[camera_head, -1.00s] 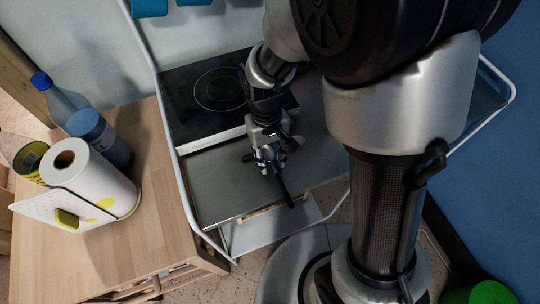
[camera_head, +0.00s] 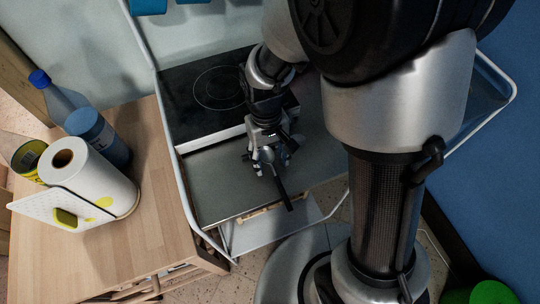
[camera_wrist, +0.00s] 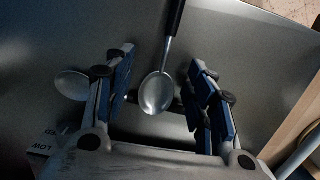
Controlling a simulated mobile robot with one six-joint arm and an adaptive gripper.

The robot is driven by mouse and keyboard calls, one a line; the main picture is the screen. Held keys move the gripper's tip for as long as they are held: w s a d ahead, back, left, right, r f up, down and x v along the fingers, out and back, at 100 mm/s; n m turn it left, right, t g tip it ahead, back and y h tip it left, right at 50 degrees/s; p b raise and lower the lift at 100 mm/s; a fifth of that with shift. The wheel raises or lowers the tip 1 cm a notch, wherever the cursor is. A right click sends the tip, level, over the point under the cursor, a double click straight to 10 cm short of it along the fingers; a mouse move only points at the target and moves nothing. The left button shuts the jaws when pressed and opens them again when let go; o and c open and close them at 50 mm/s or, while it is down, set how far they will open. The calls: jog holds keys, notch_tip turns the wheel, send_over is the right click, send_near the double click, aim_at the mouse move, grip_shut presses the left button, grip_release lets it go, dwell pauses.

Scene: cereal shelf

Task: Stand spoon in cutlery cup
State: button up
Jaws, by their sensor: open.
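A metal spoon with a black handle lies on the grey worktop; its bowl (camera_wrist: 157,93) shows between my fingers in the wrist view. Its dark handle (camera_head: 281,188) points toward the worktop's front edge in the head view. My gripper (camera_wrist: 160,98) is open, with one blue-padded finger on each side of the bowl and gaps between. In the head view my gripper (camera_head: 270,162) is low over the worktop. A second spoon-like bowl (camera_wrist: 72,84) shows left of my left finger, partly hidden by it. I cannot make out the cutlery cup in either view.
The grey worktop (camera_head: 215,187) is mostly clear left of my gripper, with a black hob (camera_head: 195,103) behind it. A wooden table (camera_head: 150,225) at left holds a paper roll (camera_head: 88,185) and bottles (camera_head: 97,133). A white printed object (camera_wrist: 45,150) shows at the wrist view's lower left.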

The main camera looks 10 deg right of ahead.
notch_tip(320, 180, up, 13)
jog(key=w+p, duration=0.1)
jog(key=p, duration=0.4)
jog(key=s+d+r+m+t, duration=0.3)
jog(key=s+d+r+t, duration=0.3)
jog(key=s+d+r, duration=0.4)
notch_tip(320, 180, up, 3)
jog(key=shift+s+f, duration=0.15)
jog(key=shift+s, duration=1.1)
jog(key=shift+o, duration=0.6)
jog(key=shift+w, duration=0.1)
